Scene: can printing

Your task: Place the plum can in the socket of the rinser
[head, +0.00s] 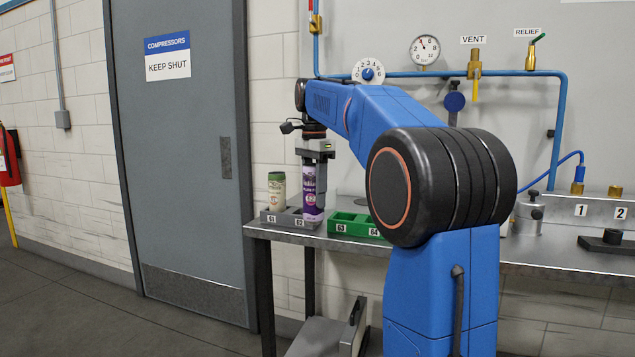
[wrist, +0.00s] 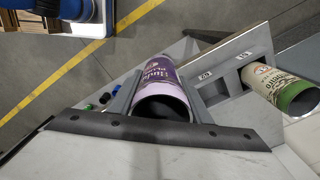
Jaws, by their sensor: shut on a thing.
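The plum can (head: 314,188), purple with a pale band, is upright between the fingers of my gripper (head: 315,158). In the wrist view the purple can (wrist: 160,76) lies between the two grey fingers of my gripper (wrist: 164,92), its open dark end toward the camera. The can's lower end is at the compartment marked 62 of a grey holder (head: 270,222) at the left end of the bench. I cannot tell whether it is inside or just above. Nothing in view is labelled as the rinser, so I cannot pick out its socket.
A cream and green can (head: 276,190) stands in compartment 61, close left of the plum can; it shows in the wrist view (wrist: 278,88). A green holder (head: 352,217) marked 63 and 64 is to the right. My arm hides the bench's middle. Pipes and gauges line the wall.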

